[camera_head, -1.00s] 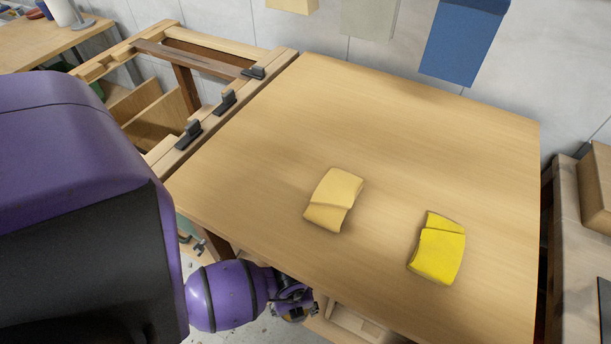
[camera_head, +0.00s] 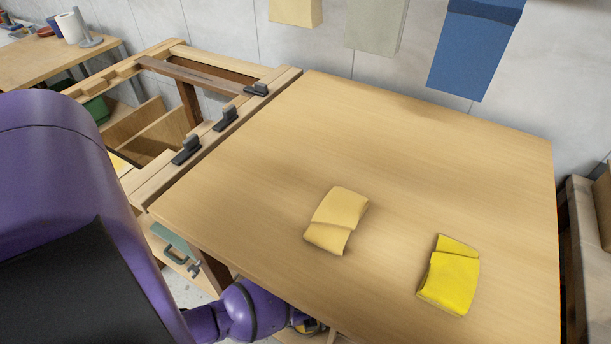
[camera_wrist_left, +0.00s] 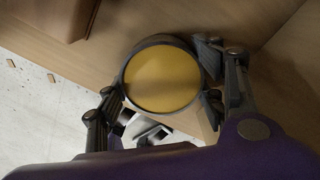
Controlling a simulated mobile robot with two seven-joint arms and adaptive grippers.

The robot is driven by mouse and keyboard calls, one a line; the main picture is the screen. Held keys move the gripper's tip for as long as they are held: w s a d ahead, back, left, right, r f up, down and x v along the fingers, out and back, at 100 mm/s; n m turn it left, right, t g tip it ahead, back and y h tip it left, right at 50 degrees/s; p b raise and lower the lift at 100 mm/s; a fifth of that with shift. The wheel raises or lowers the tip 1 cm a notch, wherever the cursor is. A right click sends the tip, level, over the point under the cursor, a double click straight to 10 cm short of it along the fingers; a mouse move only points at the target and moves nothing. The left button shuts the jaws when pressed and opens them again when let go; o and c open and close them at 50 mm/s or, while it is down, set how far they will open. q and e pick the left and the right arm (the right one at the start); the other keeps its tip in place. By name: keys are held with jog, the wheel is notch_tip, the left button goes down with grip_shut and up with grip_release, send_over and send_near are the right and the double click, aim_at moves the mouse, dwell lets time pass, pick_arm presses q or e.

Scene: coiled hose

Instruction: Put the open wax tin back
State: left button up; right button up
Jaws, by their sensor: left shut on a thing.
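The open wax tin (camera_wrist_left: 163,79) is round with a dark rim and yellow wax showing. In the left wrist view my left gripper (camera_wrist_left: 160,96) is shut on it, with fingers on both sides of the rim. In the head view my left gripper (camera_head: 310,326) is at the bottom, by the table's front edge and mostly hidden below the tabletop. The tin is hardly visible there. My right gripper is in neither view.
A wooden tabletop (camera_head: 400,130) holds a pale yellow folded cloth (camera_head: 337,219) and a bright yellow one (camera_head: 450,279); the rest is clear. A wooden frame with dark clamps (camera_head: 226,118) adjoins its left side. In the wrist view wooden panels (camera_wrist_left: 255,20) are close around the tin.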

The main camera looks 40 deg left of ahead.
pick_arm(q)
jog(key=shift+f, duration=0.1)
jog(key=o, duration=1.9)
notch_tip(320, 180, up, 7)
jog(key=shift+r+p, duration=0.1)
jog(key=shift+p, duration=0.95)
jog(key=shift+r, duration=0.35)
